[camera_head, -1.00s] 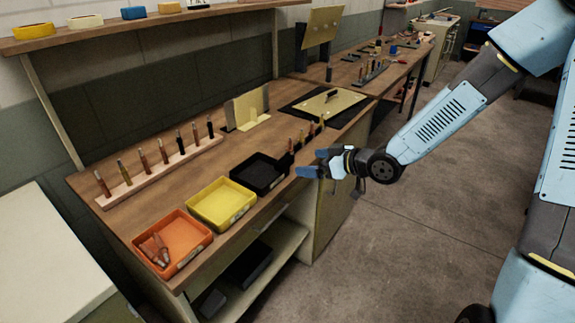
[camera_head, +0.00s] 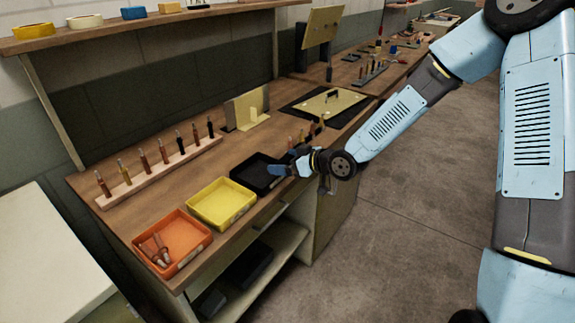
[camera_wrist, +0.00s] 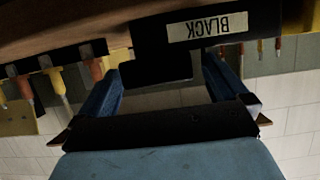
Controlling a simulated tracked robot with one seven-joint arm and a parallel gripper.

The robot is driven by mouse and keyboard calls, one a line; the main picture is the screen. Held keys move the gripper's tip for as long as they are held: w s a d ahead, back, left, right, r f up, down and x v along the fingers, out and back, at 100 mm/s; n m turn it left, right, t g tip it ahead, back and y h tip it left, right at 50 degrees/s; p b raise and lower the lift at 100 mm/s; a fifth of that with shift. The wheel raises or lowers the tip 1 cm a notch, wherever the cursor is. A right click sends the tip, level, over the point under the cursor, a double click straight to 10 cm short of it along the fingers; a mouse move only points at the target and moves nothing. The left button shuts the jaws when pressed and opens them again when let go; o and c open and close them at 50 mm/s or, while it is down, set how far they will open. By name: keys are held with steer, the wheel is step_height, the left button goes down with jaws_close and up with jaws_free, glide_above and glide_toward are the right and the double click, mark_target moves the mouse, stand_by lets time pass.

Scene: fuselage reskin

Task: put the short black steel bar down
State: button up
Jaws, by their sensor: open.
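My gripper (camera_head: 276,171) is over the near right side of the black tray (camera_head: 247,184). In the wrist view my open gripper (camera_wrist: 160,88) has blue fingers well apart. The wall of the black tray (camera_wrist: 160,35) shows ahead of them, with a pale label reading BLACK upside down. A dark, flat-edged block (camera_wrist: 155,72) shows between the fingers, against that wall. I cannot tell whether it is the short black steel bar or part of the tray. I cannot make out the bar in the head view, where my gripper hides part of the tray.
A yellow tray (camera_head: 222,222) and an orange tray (camera_head: 205,242) holding tools stand left along the bench's front edge. A wooden rack (camera_head: 160,176) of upright tools stands behind. Other upright tools and a flat panel (camera_head: 330,101) are beyond my gripper.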

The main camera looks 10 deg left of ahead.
steer(key=shift+w+a+f, duration=0.15)
steer(key=shift+a+f, duration=0.05)
steer(key=shift+a, duration=0.25)
steer(key=shift+c, duration=0.4)
